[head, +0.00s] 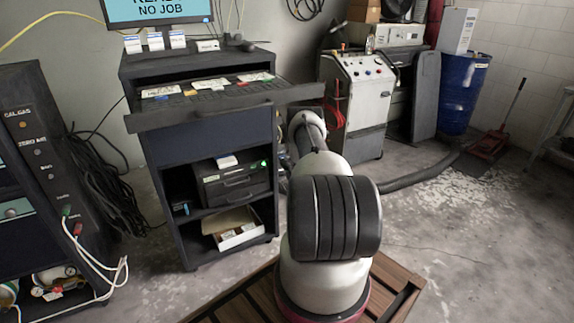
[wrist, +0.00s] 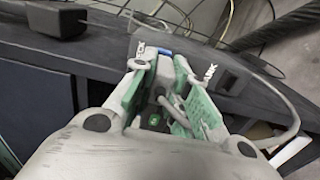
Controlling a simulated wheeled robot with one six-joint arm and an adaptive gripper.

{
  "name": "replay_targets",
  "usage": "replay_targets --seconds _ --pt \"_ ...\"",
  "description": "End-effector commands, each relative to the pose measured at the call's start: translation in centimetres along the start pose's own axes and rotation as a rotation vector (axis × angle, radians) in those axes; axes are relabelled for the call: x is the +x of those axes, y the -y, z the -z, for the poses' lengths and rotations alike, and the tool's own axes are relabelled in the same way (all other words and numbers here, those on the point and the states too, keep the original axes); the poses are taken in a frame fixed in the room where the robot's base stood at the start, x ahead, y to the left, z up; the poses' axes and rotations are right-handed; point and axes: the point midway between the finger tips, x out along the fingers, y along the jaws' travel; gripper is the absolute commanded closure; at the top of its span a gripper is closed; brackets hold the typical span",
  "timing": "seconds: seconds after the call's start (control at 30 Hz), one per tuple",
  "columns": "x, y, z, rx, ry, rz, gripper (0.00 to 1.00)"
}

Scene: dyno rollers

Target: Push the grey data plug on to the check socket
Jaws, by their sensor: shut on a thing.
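In the wrist view my gripper (wrist: 160,92) has its two green-padded fingers close together around a small grey plug (wrist: 163,98). A grey cable loops away to the right. The plug's front end is partly hidden by the fingers. Just beyond the fingertips is a dark grey panel (wrist: 150,46) with white lettering and a small blue part (wrist: 165,54). The check socket cannot be made out clearly, and I cannot tell whether the plug touches it. In the head view my own arm hides the gripper and plug.
A dark cart (head: 210,130) with a keyboard shelf stands left of my arm. A dark unit with a green light (head: 232,185) sits inside it. A white-fronted machine (head: 362,100) and a blue drum (head: 462,92) stand behind. The floor at right is mostly clear.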

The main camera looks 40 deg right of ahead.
Motion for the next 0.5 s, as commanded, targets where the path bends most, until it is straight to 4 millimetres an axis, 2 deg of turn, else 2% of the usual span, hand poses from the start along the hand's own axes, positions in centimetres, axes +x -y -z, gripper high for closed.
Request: replay_targets --seconds 0.5 --pt "0.77 0.02 0.03 0.000 -0.001 0.000 1.00"
